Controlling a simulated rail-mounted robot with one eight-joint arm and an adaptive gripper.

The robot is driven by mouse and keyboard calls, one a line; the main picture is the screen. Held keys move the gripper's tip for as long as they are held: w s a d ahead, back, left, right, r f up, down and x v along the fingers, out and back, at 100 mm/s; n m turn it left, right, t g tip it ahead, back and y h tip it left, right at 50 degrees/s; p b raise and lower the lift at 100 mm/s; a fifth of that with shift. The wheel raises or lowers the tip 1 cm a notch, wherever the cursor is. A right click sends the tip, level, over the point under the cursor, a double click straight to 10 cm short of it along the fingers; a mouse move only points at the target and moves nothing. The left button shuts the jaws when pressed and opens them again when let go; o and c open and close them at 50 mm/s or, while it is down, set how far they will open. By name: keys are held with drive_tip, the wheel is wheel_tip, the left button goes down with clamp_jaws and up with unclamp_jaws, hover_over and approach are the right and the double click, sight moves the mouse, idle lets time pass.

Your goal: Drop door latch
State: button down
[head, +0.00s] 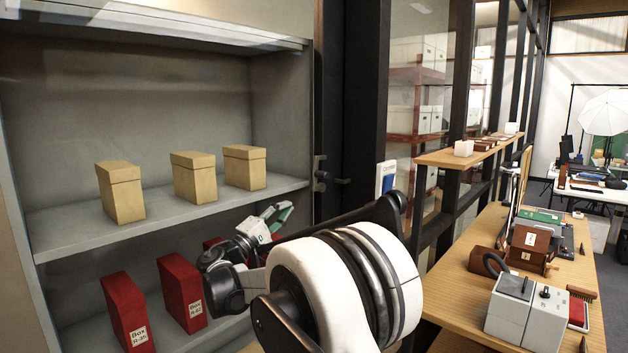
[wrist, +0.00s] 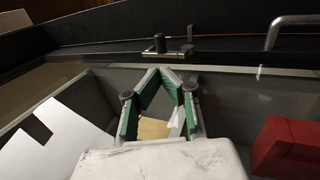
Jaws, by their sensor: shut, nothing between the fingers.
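The door latch (head: 320,174) is a small dark metal fitting on the black frame right of the shelf unit. In the wrist view the latch (wrist: 159,44) shows as a short upright knob with a metal bar beside it, beyond my fingertips. My gripper (head: 279,213) is in front of the shelf unit, left of and lower than the latch in the head view. In the wrist view my gripper (wrist: 162,73) has its green-lined fingers shut and empty, tips together, apart from the latch. Whether the latch is raised or dropped I cannot tell.
Several tan boxes (head: 194,177) stand on the upper shelf (head: 70,231). Red boxes (head: 181,292) stand below, some partly hidden by my arm. A wooden counter (head: 452,293) with equipment is at the right. A metal handle (wrist: 274,33) shows at the wrist view's upper right.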

sight(321, 176)
idle(0.3)
drive_tip(key=p+x, duration=0.3)
drive_tip(key=x, duration=1.1)
drive_tip(key=shift+r, duration=0.1)
drive_tip(key=shift+r, duration=0.2)
